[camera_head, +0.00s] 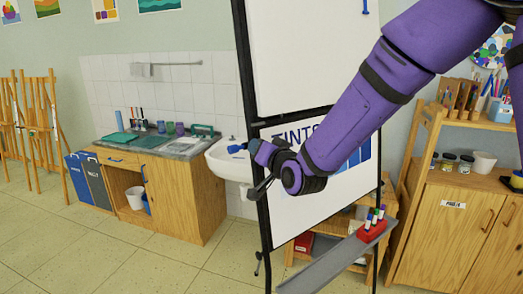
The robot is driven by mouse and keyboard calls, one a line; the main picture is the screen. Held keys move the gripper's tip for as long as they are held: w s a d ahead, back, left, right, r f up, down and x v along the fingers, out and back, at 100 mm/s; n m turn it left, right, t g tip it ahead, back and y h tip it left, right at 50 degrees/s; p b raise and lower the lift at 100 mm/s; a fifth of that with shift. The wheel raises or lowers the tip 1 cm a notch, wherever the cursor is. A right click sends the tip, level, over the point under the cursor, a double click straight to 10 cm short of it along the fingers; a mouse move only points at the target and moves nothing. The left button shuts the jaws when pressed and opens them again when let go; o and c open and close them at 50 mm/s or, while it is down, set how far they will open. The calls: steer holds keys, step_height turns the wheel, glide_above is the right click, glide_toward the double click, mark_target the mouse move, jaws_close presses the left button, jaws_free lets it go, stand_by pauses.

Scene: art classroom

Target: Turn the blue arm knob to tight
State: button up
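A small blue knob (236,148) shows at the left upright of the whiteboard stand (243,75), just in front of the white sink. My purple arm reaches in from the upper right across the board. My gripper (258,168) is at the left upright, close to the right of the blue knob and a little lower. Whether it touches the knob I cannot tell. The fingers are small and partly hidden by the wrist, so their opening is unclear. No mark for tight or loose is readable on the knob.
The lower board panel (300,205) carries a partly covered "TINTS" sheet. A grey ledge (335,262) with a red marker holder (371,231) juts out below. Behind stand a sink (228,160), a wooden counter (185,195) and a cabinet (450,232). The floor at left is clear.

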steer(key=m+h, duration=0.1)
steer(key=m, duration=0.7)
steer(key=shift+r+m+g+h, duration=0.1)
steer(key=shift+m+g+h, duration=0.2)
steer(key=shift+m+g, duration=0.1)
steer(key=m, duration=0.4)
steer(key=shift+g, duration=0.4)
steer(key=shift+m+g, duration=0.3)
steer(key=shift+m, duration=1.6)
steer(key=o, duration=0.9)
steer(key=shift+r, duration=0.1)
